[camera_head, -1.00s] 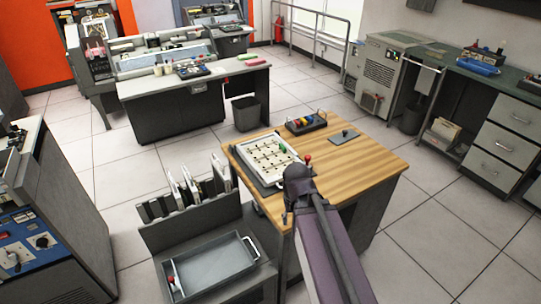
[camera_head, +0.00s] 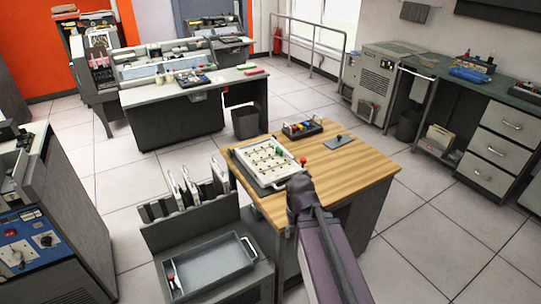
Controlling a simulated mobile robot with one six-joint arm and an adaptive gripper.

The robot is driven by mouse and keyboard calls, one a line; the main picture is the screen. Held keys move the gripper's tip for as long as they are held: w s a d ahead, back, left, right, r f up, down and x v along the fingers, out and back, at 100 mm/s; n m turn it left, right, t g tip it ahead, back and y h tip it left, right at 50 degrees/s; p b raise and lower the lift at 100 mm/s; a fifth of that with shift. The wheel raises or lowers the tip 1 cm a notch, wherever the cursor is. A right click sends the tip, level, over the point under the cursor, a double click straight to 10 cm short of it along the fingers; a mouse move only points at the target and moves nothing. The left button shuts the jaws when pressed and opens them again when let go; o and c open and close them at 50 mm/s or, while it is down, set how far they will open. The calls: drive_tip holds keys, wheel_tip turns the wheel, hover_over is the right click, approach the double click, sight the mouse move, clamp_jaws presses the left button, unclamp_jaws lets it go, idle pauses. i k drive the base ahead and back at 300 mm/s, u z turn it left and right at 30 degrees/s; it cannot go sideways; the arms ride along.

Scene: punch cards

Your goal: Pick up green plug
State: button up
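A small green plug (camera_head: 279,151) sits at the far right part of the white plugboard (camera_head: 254,157), which lies on the wooden table. My purple arm reaches in from the bottom right. Its dark end (camera_head: 299,190) is over the table's near part, just in front of the board's near right corner. The fingers of my gripper cannot be made out, and I cannot tell whether they hold anything. The green plug appears apart from my arm.
A small red knob (camera_head: 303,161) stands right of the board. A black rack with coloured pieces (camera_head: 302,128) and a dark plate (camera_head: 339,140) lie farther back on the wooden tabletop (camera_head: 350,170). A grey tray (camera_head: 212,268) is at the lower left.

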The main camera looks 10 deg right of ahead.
sight(277, 150)
drive_tip(key=z, duration=0.1)
drive_tip(key=i, duration=0.95)
drive_tip(key=u, duration=0.05)
